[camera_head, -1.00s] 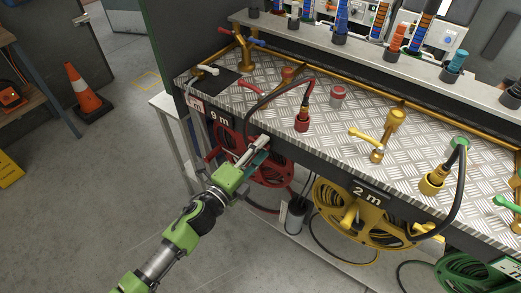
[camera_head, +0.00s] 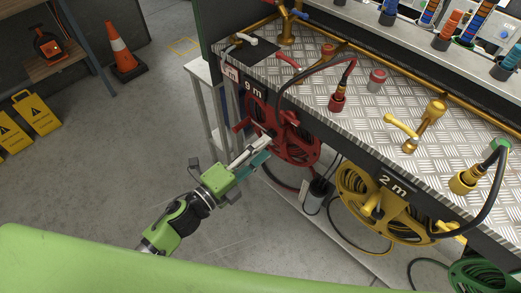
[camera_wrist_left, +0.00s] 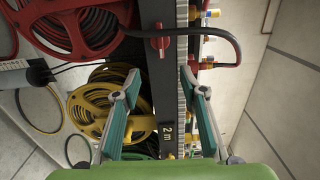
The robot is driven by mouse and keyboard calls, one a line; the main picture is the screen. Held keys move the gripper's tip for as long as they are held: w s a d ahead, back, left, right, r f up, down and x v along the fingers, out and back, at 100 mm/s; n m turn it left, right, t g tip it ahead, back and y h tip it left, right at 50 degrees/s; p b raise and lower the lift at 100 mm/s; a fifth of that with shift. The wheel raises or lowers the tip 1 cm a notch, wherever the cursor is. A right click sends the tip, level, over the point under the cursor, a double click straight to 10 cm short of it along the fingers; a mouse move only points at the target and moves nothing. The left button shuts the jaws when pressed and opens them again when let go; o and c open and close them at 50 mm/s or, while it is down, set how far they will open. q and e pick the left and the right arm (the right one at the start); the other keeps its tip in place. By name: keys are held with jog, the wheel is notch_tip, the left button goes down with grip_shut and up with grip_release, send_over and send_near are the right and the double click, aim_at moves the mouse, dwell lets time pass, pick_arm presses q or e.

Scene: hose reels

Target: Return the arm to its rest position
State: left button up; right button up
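My left gripper (camera_head: 262,148) is green and grey with teal finger pads, held out in front of the bench at the lower left. In the head view its fingertips overlap the left part of the red hose reel (camera_head: 305,145). In the left wrist view the gripper (camera_wrist_left: 160,82) is open, its two fingers wide apart with nothing between them. The red reel (camera_wrist_left: 72,28) and the yellow reel (camera_wrist_left: 92,108) lie beyond the fingers in that view. My right gripper is not in view.
The metal-topped bench (camera_head: 310,95) carries taps and hose fittings. The yellow reel (camera_head: 372,212) and green reel (camera_head: 480,277) hang along its front. An orange cone (camera_head: 122,58) and yellow floor signs (camera_head: 35,112) stand left. Open floor (camera_head: 110,180) lies left of my gripper.

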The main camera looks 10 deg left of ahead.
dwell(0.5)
pick_arm(q)
jog(key=a+f+n+g+y, duration=0.1)
jog(key=a+f+n+y, duration=0.25)
jog(key=f, duration=0.65)
jog(key=a+f+n+g+y, duration=0.15)
jog(key=a+f+n, duration=0.3)
jog(key=f, duration=0.45)
jog(key=s+a+f+n+g+y, duration=0.1)
jog(key=s+a+f+n+y, duration=0.15)
jog(key=s+f, duration=0.4)
jog(key=s+a+f+n+g+y, duration=0.1)
jog(key=s+a+f+n+g, duration=0.2)
jog(key=f, duration=0.7)
jog(key=s+a+f+n+g, duration=0.1)
jog(key=s+f, duration=0.4)
jog(key=s, duration=0.5)
jog(key=s+a+f+n+g+y, duration=0.1)
jog(key=s+f+n+g, duration=0.2)
jog(key=s, duration=0.8)
jog(key=s+a+f+n+g+y, duration=0.1)
jog(key=s+f+n+g, duration=0.2)
jog(key=s+f, duration=0.6)
jog(key=shift+s+a+n, duration=0.3)
jog(key=shift+s+n, duration=0.35)
jog(key=shift+n, duration=0.6)
